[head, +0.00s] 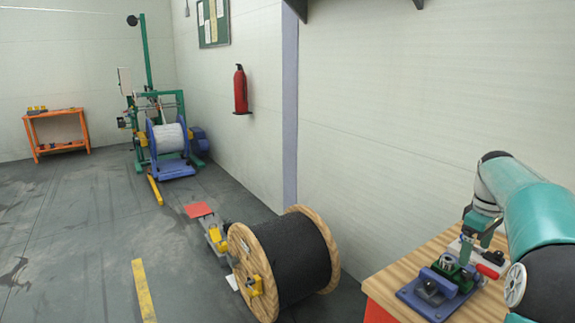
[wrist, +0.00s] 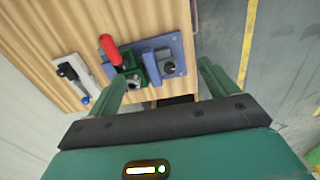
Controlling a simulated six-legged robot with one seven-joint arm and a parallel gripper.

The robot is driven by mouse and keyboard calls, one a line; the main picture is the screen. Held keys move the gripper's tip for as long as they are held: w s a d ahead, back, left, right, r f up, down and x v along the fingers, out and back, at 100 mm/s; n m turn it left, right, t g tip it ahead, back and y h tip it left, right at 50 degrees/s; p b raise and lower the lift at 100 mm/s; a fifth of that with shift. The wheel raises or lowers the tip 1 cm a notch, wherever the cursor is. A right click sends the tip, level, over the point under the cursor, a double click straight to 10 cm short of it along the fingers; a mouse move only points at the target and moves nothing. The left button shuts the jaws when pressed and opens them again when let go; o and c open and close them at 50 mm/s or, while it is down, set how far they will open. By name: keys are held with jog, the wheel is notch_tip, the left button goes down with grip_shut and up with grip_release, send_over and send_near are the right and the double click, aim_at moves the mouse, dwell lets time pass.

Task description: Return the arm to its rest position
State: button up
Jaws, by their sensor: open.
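My arm (head: 532,205) reaches in from the right of the head view, bent down over a wooden bench top. My gripper (head: 470,246) points down just above the fixtures there. In the wrist view my gripper (wrist: 165,72) has its two green fingers wide apart, with nothing held between them. Beyond the fingers lies a blue and green fixture (wrist: 168,55) with a red handle (wrist: 109,48). In the head view this blue fixture (head: 430,291) sits under and in front of the gripper, and whether they touch is unclear.
The wooden bench (head: 392,283) stands near the wall at right. A wooden cable drum (head: 290,262) is left of it. A red extinguisher (head: 240,90) hangs on the wall. A green machine (head: 165,130) and an orange table (head: 58,130) stand far back. The left floor is clear.

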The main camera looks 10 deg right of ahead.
jog(key=s+a+r+m+t, duration=0.1)
jog(key=s+a+r, duration=0.2)
jog(key=a, duration=0.8)
jog(key=s+a+r+m+t, duration=0.1)
jog(key=s+a+r, duration=0.15)
jog(key=a, duration=0.75)
jog(key=s+a+f+m+t, duration=0.1)
jog(key=s+a+f, duration=0.2)
jog(key=s+a, duration=0.4)
jog(key=s+a+f+m+t, duration=0.2)
jog(key=s+a+f, duration=0.2)
jog(key=s+a, duration=0.4)
jog(key=shift+s+f+y, duration=0.2)
jog(key=shift+s+y, duration=0.1)
jog(key=shift+s, duration=0.9)
